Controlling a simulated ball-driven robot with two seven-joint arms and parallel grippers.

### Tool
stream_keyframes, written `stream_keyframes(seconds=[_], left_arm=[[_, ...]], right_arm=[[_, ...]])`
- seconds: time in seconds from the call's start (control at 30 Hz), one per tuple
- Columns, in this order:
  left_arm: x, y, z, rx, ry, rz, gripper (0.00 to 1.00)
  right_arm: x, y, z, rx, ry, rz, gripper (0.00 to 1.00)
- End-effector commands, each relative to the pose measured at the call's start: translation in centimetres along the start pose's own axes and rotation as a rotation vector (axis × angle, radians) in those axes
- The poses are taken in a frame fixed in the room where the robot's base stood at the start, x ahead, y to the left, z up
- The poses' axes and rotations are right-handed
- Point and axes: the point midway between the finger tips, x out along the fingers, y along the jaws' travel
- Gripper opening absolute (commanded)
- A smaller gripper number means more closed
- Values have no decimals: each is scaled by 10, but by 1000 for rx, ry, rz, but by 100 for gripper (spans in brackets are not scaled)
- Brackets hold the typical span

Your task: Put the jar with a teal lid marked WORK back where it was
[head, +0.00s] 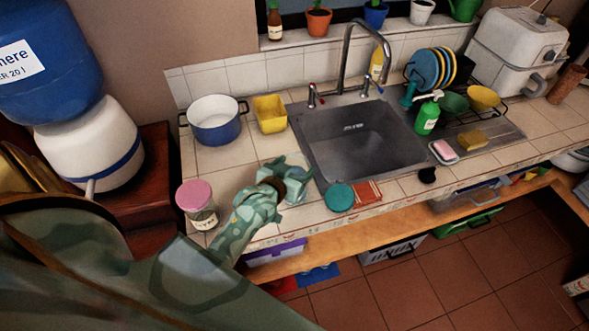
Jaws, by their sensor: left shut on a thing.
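My left gripper (290,180) is low over the counter, left of the sink's front corner. It is shut on a pale, glassy blue-green thing (297,190), mostly hidden by the fingers. I cannot make out a lid or the WORK marking on it, so I cannot tell for sure that it is the jar. A round teal thing (340,197) shows near the counter's front edge, just right of the gripper and apart from it; no writing shows on it. My right gripper is not in view.
A jar with a pink lid (195,199) stands at the counter's left front corner. A red packet-like thing (367,193) lies beside the round teal thing. A blue-white pot (214,121) and yellow container (269,113) stand behind. The tiles between pot and gripper are clear. The sink (355,140) is empty.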

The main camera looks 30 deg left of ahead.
Motion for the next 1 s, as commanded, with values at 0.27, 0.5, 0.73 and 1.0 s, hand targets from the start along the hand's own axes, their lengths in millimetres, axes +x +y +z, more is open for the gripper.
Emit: stream_keyframes(seconds=[0.27, 0.5, 0.73, 1.0], left_arm=[[1, 0, 0, -1, 8, 0, 1], [2, 0, 4, 0, 2, 0, 93], [2, 0, 4, 0, 2, 0, 93], [-31, 0, 1, 1, 0, 0, 93]], right_arm=[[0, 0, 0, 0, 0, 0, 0], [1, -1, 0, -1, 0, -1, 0], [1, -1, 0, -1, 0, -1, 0], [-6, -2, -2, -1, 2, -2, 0]])
